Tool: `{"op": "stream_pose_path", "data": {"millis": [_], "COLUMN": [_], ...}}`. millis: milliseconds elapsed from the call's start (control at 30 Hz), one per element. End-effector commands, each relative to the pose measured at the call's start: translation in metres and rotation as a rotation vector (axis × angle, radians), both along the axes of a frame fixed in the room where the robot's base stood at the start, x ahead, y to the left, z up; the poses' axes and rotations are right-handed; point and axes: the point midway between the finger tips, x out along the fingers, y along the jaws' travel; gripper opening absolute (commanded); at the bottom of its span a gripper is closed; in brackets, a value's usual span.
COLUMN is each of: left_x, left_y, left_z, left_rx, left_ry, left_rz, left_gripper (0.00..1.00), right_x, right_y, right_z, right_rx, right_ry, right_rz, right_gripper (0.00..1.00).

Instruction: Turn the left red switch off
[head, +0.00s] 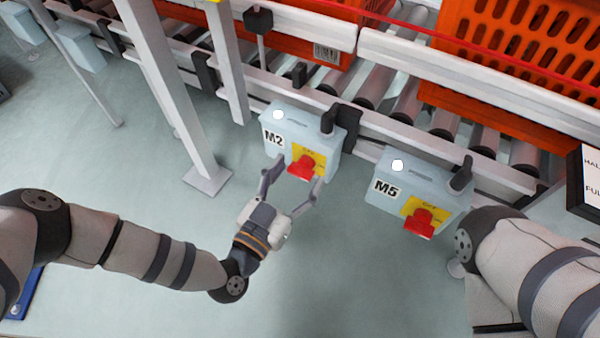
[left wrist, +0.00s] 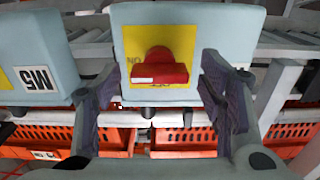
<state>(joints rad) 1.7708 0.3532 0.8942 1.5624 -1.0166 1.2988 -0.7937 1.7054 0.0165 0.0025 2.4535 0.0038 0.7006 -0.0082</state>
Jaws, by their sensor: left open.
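The left red switch (head: 303,166) sits on a yellow plate on the front of the pale blue M2 box (head: 298,130). The same switch (left wrist: 160,68) is in the middle of the left wrist view, its wide red handle lying across that picture. My left gripper (head: 294,180) is open in front of it, with one finger to each side. In the left wrist view the fingers (left wrist: 157,88) stand apart from the switch; I see no contact. My right arm enters at the right, its gripper out of view.
A second pale blue box, M5 (head: 412,182), with its own red switch (head: 421,222), stands to the right. Behind the boxes runs a roller conveyor (head: 440,121) with orange totes (head: 515,35). A white post (head: 180,110) stands left of M2. The floor below is clear.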

Motion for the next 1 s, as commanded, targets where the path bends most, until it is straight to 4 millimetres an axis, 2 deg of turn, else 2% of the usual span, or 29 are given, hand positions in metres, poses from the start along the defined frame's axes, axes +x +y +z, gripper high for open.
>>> {"op": "stream_pose_path", "data": {"millis": [133,367,400,600,1000], "left_x": [0.0117,0.0133,0.0132,0.0131,0.0133], "left_y": [-0.0069,-0.0083,-0.0083,-0.0082,-0.0082], "left_z": [-0.0016,0.0000,0.0000,-0.0002,0.0000], "left_rx": [0.000,0.000,0.000,0.000,-0.049], "left_ry": [0.002,0.002,0.002,0.002,0.029], "left_rz": [-0.001,-0.002,-0.002,-0.002,-0.001], "left_gripper": [0.63,0.63,0.61,0.16,0.15], "right_x": [-0.0021,-0.0024,-0.0024,-0.0023,-0.0024], "right_y": [-0.0004,-0.0004,-0.0004,-0.0004,-0.0004], "right_z": [-0.0036,-0.0029,-0.0029,-0.0030,-0.0034], "right_rx": [0.000,0.000,0.000,-0.001,-0.001], "right_ry": [0.011,0.011,0.011,0.011,0.012], "right_rz": [0.001,0.001,0.001,0.001,0.001], "right_gripper": [0.00,0.00,0.00,0.00,0.00]}}
